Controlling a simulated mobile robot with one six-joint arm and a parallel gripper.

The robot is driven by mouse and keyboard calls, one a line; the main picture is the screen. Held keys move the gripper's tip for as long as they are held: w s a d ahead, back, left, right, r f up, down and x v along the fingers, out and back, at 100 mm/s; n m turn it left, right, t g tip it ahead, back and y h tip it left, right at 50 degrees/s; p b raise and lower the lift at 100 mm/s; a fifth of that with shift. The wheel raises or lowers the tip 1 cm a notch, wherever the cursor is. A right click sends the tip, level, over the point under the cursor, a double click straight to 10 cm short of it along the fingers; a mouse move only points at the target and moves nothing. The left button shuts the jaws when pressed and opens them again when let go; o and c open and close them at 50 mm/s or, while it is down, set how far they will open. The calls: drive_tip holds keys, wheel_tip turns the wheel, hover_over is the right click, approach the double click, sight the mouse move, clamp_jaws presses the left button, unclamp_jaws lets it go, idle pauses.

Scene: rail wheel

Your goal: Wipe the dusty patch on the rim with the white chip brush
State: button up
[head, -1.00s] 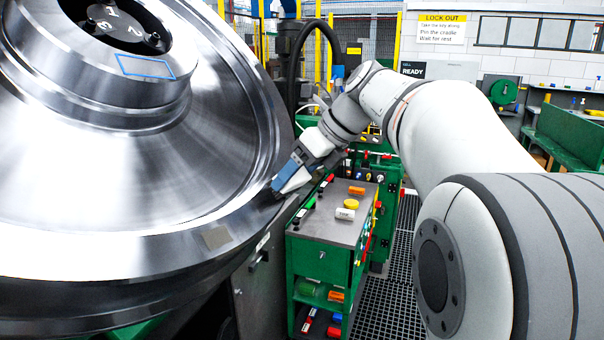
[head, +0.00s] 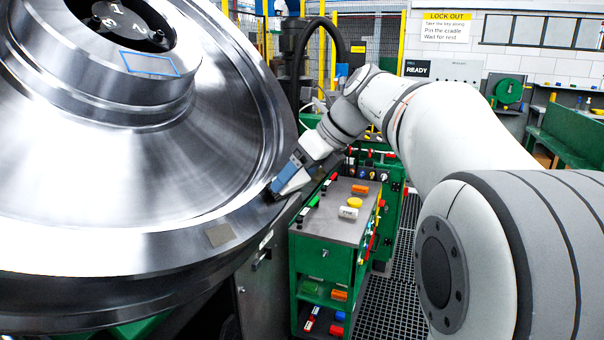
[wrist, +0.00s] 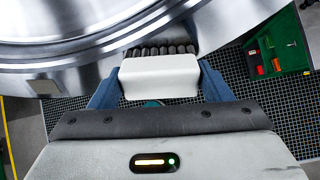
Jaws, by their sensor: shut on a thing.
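The large shiny steel wheel (head: 110,190) fills the left of the head view. A dull grey-brown dusty patch (head: 220,234) lies on its rim; it also shows at the left of the wrist view (wrist: 43,87). My gripper (head: 280,187) is at the rim's right side, up and to the right of the patch and apart from it. In the wrist view its blue fingers are shut on the white chip brush (wrist: 158,78). The brush's dark bristles (wrist: 165,50) point at the rim; I cannot tell whether they touch. In the head view the brush is mostly hidden by the fingers.
A green cart (head: 325,262) with a grey top stands right of the wheel, below my gripper. A white cylinder (head: 348,212), a yellow disc (head: 354,202) and an orange piece (head: 360,189) lie on it. Dark floor grating (head: 390,305) is clear beside the cart.

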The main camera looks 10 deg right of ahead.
drive_tip(key=shift+w+a+f, duration=0.1)
drive_tip(key=shift+a+f, duration=0.05)
drive_tip(key=shift+w+d+r+p, duration=0.2)
drive_tip(key=shift+w+p, duration=0.15)
drive_tip(key=shift+p, duration=0.2)
drive_tip(key=shift+w+d+r+p, duration=0.2)
drive_tip(key=shift+w+p, duration=0.15)
drive_tip(key=shift+p, duration=0.15)
drive_tip(key=shift+w+d+r+p, duration=0.1)
drive_tip(key=shift+w+d+p, duration=0.15)
drive_tip(key=shift+w+p, duration=0.25)
drive_tip(key=shift+w+d+r+p, duration=0.1)
drive_tip(key=shift+w+d+p, duration=0.1)
drive_tip(key=shift+w+p, duration=0.3)
drive_tip(key=shift+w+f, duration=0.1)
drive_tip(key=shift+s+a+f, duration=0.2)
drive_tip(key=shift+s+f, duration=0.1)
drive_tip(key=shift+s, duration=0.1)
drive_tip(key=shift+s+a+f, duration=0.2)
drive_tip(key=shift+s+a, duration=0.15)
drive_tip(key=shift+s, duration=0.4)
drive_tip(key=shift+s+a+f, duration=0.2)
drive_tip(key=shift+s+a, duration=0.15)
drive_tip(key=shift+s, duration=0.35)
